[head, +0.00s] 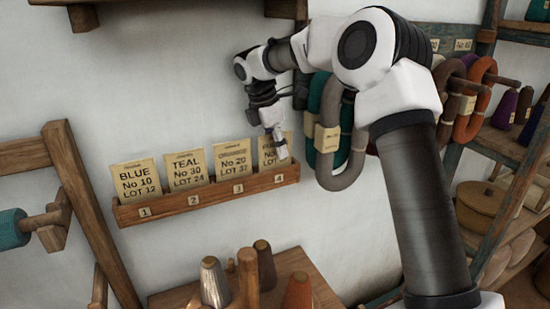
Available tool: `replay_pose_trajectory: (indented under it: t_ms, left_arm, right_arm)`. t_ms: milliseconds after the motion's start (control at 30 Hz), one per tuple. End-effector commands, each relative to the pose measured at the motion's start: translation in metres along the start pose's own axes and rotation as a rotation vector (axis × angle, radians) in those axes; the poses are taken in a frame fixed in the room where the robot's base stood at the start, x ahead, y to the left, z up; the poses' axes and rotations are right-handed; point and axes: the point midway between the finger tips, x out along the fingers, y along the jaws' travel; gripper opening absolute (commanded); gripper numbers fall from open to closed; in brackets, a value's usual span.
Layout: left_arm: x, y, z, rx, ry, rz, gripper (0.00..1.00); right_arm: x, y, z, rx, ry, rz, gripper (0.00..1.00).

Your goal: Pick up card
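Several cream cards stand upright in a wooden wall rack (215,201) with slots numbered 1 to 4. From left they are the BLUE card (137,179), the TEAL card (187,171), the ORANGE card (232,163) and a fourth card (268,155) in slot 4. The fourth card's print is partly hidden by my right gripper (279,146). That gripper points down in front of the fourth card, its fingertips near the card's right part. I cannot tell whether it touches the card or how far its fingers are apart. My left gripper is out of view.
Yarn skeins (328,135) hang on the wall right of the rack, close behind my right arm. Cones of thread (214,284) stand on a wooden stand (325,295) below. Wooden shelves (505,145) fill the right side. A wooden frame (85,205) stands at left.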

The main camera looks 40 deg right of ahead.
Motion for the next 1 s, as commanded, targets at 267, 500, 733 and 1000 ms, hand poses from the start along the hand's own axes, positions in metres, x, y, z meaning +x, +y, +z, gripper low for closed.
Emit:
replay_pose_trajectory:
  t_ms: [267, 500, 733, 1000]
  left_arm:
    - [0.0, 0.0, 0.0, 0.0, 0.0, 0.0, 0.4]
    - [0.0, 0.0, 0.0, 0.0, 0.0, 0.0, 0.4]
    - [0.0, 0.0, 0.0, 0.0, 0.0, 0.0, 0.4]
    - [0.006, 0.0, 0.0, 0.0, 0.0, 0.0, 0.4]
  right_arm:
    - [0.0, 0.0, 0.0, 0.0, 0.0, 0.0, 0.34]
    - [0.0, 0.0, 0.0, 0.0, 0.0, 0.0, 0.0]
    - [0.0, 0.0, 0.0, 0.0, 0.0, 0.0, 0.0]
    - [-0.015, 0.001, 0.004, 0.002, -0.001, 0.004, 0.0]
